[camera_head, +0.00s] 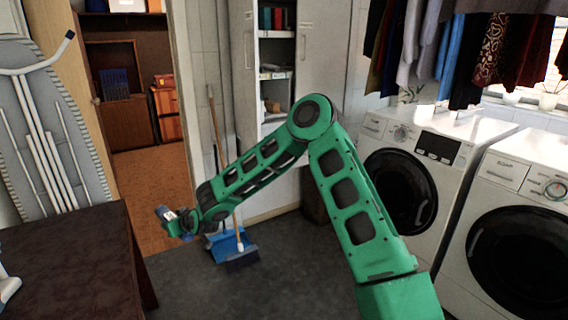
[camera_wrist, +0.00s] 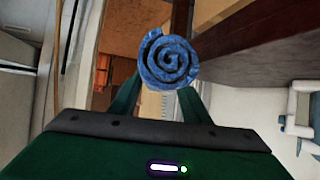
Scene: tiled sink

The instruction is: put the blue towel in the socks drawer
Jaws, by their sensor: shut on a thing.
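The blue towel (camera_wrist: 168,58) is rolled up, and its spiral end faces the camera in the wrist view. My gripper (camera_wrist: 162,90) is shut on it, with a dark green finger on either side of the roll. In the head view my gripper (camera_head: 178,222) hangs at the end of the green arm, left of centre, above the floor and to the right of the dark table. The towel is hard to make out there. I cannot identify a socks drawer in either view.
A dark table (camera_head: 70,255) stands at lower left, with an ironing board (camera_head: 45,130) behind it. A blue dustpan (camera_head: 228,245) is on the floor near my gripper. A washing machine (camera_head: 410,165) and a dryer (camera_head: 515,210) stand at right. An open cabinet (camera_head: 318,70) is behind.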

